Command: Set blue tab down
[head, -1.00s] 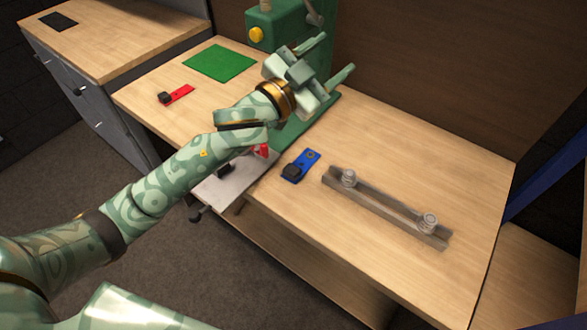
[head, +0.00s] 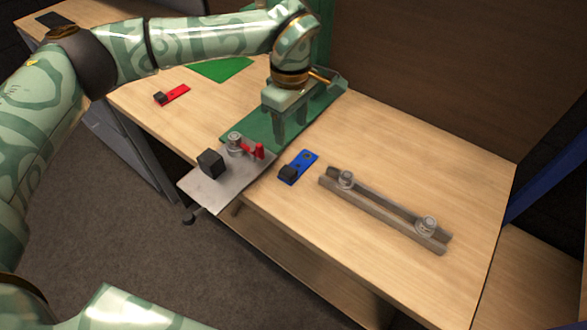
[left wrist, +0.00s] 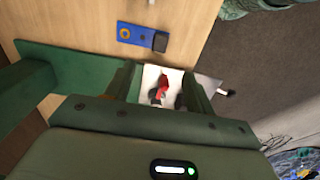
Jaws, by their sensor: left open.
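The blue tab (head: 298,167) lies flat on the wooden table, right of the grey metal plate, with a black block on its near end. It also shows in the left wrist view (left wrist: 131,34), near the top. My left gripper (head: 289,132) is open and empty, fingers pointing down over the green machine base (head: 322,105), behind and left of the blue tab. In the left wrist view its fingers (left wrist: 160,88) stand apart, with the plate and a red part seen between them. My right gripper is not in view.
The metal plate (head: 207,190) carries a black cube (head: 210,163) and a red-handled clamp (head: 252,150). A metal rail with two round knobs (head: 385,212) lies right of the blue tab. A red tab (head: 172,95) and green mat (head: 222,69) are farther left.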

